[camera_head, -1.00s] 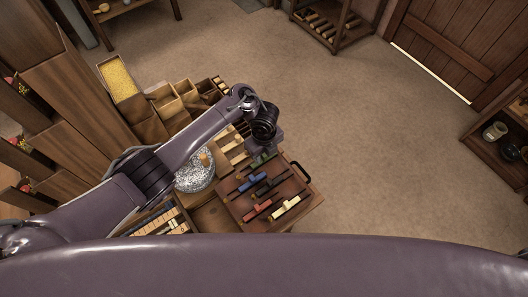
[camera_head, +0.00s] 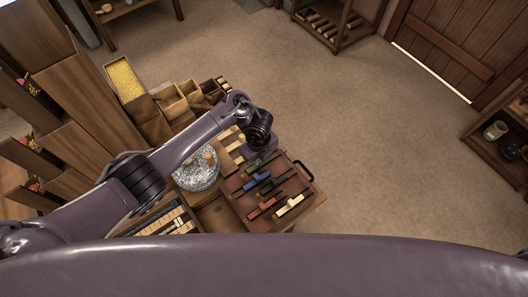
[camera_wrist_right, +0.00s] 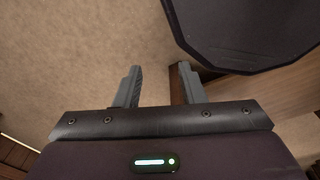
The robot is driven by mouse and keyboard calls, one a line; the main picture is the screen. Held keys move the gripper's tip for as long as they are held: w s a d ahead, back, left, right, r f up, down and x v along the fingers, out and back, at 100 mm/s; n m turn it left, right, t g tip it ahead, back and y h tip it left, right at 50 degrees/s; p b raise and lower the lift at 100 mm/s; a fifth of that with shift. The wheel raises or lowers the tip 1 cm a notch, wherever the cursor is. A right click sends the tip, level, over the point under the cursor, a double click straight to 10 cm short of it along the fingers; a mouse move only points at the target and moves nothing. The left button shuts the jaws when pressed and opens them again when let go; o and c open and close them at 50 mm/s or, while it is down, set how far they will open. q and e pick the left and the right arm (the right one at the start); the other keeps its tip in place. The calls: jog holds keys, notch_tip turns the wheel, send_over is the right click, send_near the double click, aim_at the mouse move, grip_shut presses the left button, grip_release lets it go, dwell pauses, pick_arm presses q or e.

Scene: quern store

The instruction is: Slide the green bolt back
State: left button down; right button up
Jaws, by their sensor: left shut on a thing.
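My left gripper (camera_head: 260,153) reaches down at the far left corner of a dark wooden board (camera_head: 233,197) that carries several coloured bolts. It is shut on the green bolt (camera_head: 254,167), of which only a small dark green part shows under the fingers. The gripper and wrist hide the rest, so how far the bolt is drawn cannot be told. My right gripper (camera_wrist_right: 160,78) shows in the right wrist view, its two grey fingers apart and nothing between them.
Blue (camera_head: 264,177), red (camera_head: 262,209) and cream (camera_head: 290,205) bolts lie beside the green one. A black handle (camera_head: 304,170) is on the board's right edge. A speckled round quern stone (camera_head: 198,175) stands left of the board. Open floor (camera_head: 380,150) lies to the right.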

pick_arm(q)
jog(key=shift+s+a, duration=0.35)
jog(key=shift+a, duration=0.15)
jog(key=shift+w+f, duration=0.1)
jog(key=c, duration=1.5)
grip_release()
jog(key=shift+d, duration=0.1)
jog(key=shift+c, duration=0.2)
jog(key=shift+o, duration=0.7)
pick_arm(e)
jog(key=shift+s+a+r, duration=0.15)
jog(key=shift+s+a, duration=0.1)
jog(key=shift+a, duration=0.5)
